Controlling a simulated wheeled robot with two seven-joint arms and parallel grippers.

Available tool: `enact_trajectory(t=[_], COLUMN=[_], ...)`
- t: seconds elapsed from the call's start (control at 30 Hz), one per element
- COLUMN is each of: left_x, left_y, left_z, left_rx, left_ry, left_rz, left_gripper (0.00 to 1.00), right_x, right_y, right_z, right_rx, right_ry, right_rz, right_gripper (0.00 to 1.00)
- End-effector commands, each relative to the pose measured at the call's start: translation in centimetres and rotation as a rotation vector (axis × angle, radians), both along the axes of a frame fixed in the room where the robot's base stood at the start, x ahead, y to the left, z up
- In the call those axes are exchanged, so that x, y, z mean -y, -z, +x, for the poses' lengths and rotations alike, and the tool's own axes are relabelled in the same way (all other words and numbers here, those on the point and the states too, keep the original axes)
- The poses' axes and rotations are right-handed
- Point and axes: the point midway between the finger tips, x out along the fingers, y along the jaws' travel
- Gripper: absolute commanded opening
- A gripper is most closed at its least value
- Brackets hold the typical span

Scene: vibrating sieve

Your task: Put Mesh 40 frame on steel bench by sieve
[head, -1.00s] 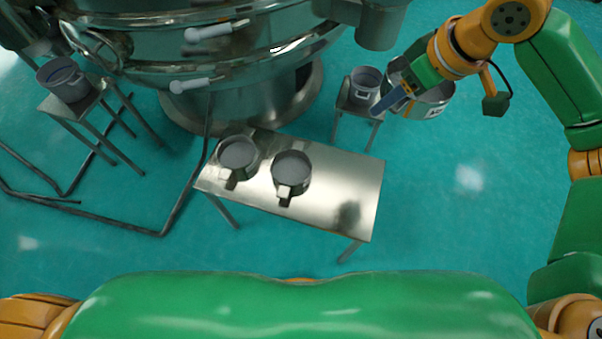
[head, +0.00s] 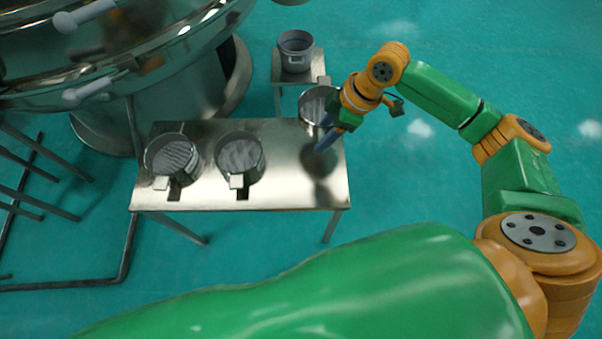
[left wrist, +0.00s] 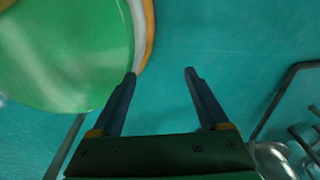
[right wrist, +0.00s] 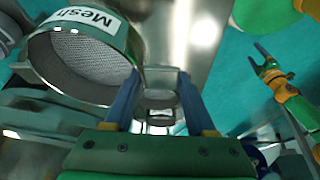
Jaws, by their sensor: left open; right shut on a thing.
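The held mesh frame (head: 318,103), a round steel ring with a handle, is at the bench's back right edge. In the right wrist view its label (right wrist: 82,18) reads "Mesh"; the number is cut off. My right gripper (head: 328,139) is shut on this frame, seemingly by its handle, over the right end of the steel bench (head: 285,190). I cannot tell whether the frame touches the bench. The sieve (head: 175,75) is a large shiny drum at the upper left. My left gripper (left wrist: 160,74) is open and empty, outside the head view.
Two similar round frames, the left one (head: 172,158) and the middle one (head: 240,158), sit on the bench. The bench's right part is bare. Dark pipes (head: 122,240) run along the floor at left.

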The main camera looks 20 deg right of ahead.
Motion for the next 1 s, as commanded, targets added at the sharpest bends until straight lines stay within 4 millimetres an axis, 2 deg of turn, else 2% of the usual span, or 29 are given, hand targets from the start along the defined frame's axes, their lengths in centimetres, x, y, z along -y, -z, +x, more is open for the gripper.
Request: enact_trajectory(t=[0.07, 0.1, 0.2, 0.43, 0.53, 0.6, 0.77, 0.8, 0.9, 1.0], left_x=[0.0, 0.0, -0.1, -0.8, -1.0, -1.3, -1.4, -1.4, -1.4, -1.4], left_y=[0.5, 0.9, 1.4, 1.9, 2.9, 2.9, 2.7, 2.7, 2.7, 2.7], left_z=[0.1, 0.1, 0.4, 1.3, 1.6, 2.0, 2.2, 2.2, 2.1, 2.0], left_rx=[0.001, 0.003, 0.010, 0.028, 0.035, 0.042, 0.046, 0.046, 0.046, 0.043], left_ry=[-0.001, -0.002, -0.006, -0.009, -0.012, -0.014, -0.015, -0.015, -0.015, -0.015], left_rz=[0.000, -0.001, 0.000, 0.011, 0.015, 0.017, 0.019, 0.019, 0.020, 0.020], left_gripper=[0.78, 0.78, 0.78, 0.78, 0.78, 0.78, 0.78, 0.78, 0.78, 0.78], right_x=[-1.9, -2.5, -3.7, -5.2, -5.1, -5.1, -5.1, -5.1, -5.1, -5.1], right_y=[1.5, 2.9, 4.9, 7.2, 9.6, 10.1, 9.9, 9.9, 9.9, 9.9], right_z=[-1.8, -2.4, -3.5, -4.8, -4.7, -4.7, -4.7, -4.7, -4.7, -4.7], right_rx=[-0.001, -0.003, -0.003, -0.001, -0.001, -0.001, 0.000, 0.000, 0.000, 0.000], right_ry=[-0.007, -0.004, -0.001, 0.000, 0.003, 0.002, 0.001, 0.002, 0.002, 0.001], right_rz=[0.001, 0.000, 0.001, 0.000, 0.000, 0.000, 0.000, -0.001, -0.001, -0.001], right_gripper=[0.00, 0.00, 0.00, 0.00, 0.00, 0.00, 0.00, 0.64, 0.86, 0.86])
